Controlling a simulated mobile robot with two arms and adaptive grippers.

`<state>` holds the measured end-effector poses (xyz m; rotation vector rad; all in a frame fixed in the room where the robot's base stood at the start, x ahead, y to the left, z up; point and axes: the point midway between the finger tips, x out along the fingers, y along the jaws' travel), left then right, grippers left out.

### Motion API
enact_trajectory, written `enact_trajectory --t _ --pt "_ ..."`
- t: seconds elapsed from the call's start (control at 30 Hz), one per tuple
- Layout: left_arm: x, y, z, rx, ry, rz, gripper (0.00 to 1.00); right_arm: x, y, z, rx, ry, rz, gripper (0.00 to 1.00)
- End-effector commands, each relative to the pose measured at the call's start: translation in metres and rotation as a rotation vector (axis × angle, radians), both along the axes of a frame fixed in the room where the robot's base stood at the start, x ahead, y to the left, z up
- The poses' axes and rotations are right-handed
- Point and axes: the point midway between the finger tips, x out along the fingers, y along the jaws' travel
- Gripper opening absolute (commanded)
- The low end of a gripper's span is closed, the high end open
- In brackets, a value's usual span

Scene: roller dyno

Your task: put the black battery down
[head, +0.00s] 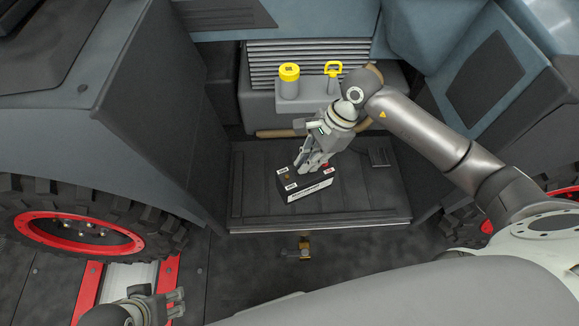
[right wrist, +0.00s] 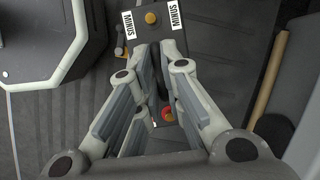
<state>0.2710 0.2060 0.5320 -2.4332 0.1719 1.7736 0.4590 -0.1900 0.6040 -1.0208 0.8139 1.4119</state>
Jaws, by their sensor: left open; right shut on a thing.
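The black battery (head: 306,190) has white labels and stands upright over the dark ribbed floor panel (head: 255,205) of the open bay. I cannot tell whether its base touches the panel. My right gripper (head: 309,168) comes down on it from above and is shut on its top middle. In the right wrist view, the battery (right wrist: 139,35) shows two MINUS labels and a brass terminal beyond the fingertips (right wrist: 160,48), with a red terminal between the fingers. The part held is mostly hidden. My left gripper (head: 172,305) is open and empty at the bottom left, away from the battery.
A yellow-capped filler (head: 289,80) and a yellow-handled dipstick (head: 333,70) stand behind the bay, below a grille. A brown hose (head: 275,133) runs along the back. Side panels bound the bay. A brass latch (head: 304,248) sits in front. The panel's left part is clear.

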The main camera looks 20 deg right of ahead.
Motion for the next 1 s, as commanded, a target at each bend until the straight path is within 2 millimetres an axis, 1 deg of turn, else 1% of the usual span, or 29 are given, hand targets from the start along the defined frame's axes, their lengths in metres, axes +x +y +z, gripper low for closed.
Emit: enact_trajectory --t 0.03,0.07,0.13,0.2,0.27,0.33,0.43,0.57,0.67,0.83,0.9,1.0 --pt "0.000 0.000 -0.003 0.000 0.000 0.000 0.54 0.011 0.009 -0.004 0.007 -0.003 -0.001 0.00" --pt "0.000 0.000 -0.004 0.000 0.000 0.000 0.54 0.016 0.012 -0.008 0.006 -0.001 0.000 0.00" --pt "-0.001 0.000 0.000 0.001 0.004 0.000 0.54 0.024 0.017 -0.022 0.005 0.001 -0.001 0.00" --pt "0.003 -0.001 0.002 -0.002 -0.015 -0.001 0.54 0.033 0.023 -0.035 0.005 0.001 0.000 0.00" --pt "0.019 -0.006 -0.006 -0.017 -0.084 -0.007 0.54 0.040 0.027 -0.044 0.005 0.000 0.000 0.00" --pt "0.031 -0.009 -0.004 -0.028 -0.136 -0.012 0.54 0.046 0.030 -0.052 0.003 -0.002 -0.001 0.00" --pt "0.041 -0.012 0.000 -0.038 -0.187 -0.015 0.54 0.050 0.032 -0.057 0.003 -0.002 0.000 0.00" --pt "0.048 -0.015 0.002 -0.045 -0.219 -0.018 0.54 0.054 0.034 -0.061 0.002 -0.003 0.001 0.00" --pt "0.059 -0.018 0.006 -0.056 -0.271 -0.022 0.54 0.058 0.037 -0.070 0.003 -0.001 0.000 0.00" --pt "0.083 -0.026 0.018 -0.083 -0.396 -0.032 0.54 0.056 0.037 -0.089 0.003 0.000 0.000 0.00" --pt "0.089 -0.028 0.022 -0.091 -0.431 -0.034 0.54 0.056 0.036 -0.094 0.003 -0.001 0.001 0.00" --pt "0.094 -0.030 0.026 -0.095 -0.457 -0.037 0.54 0.057 0.036 -0.096 0.001 -0.003 0.000 0.00"
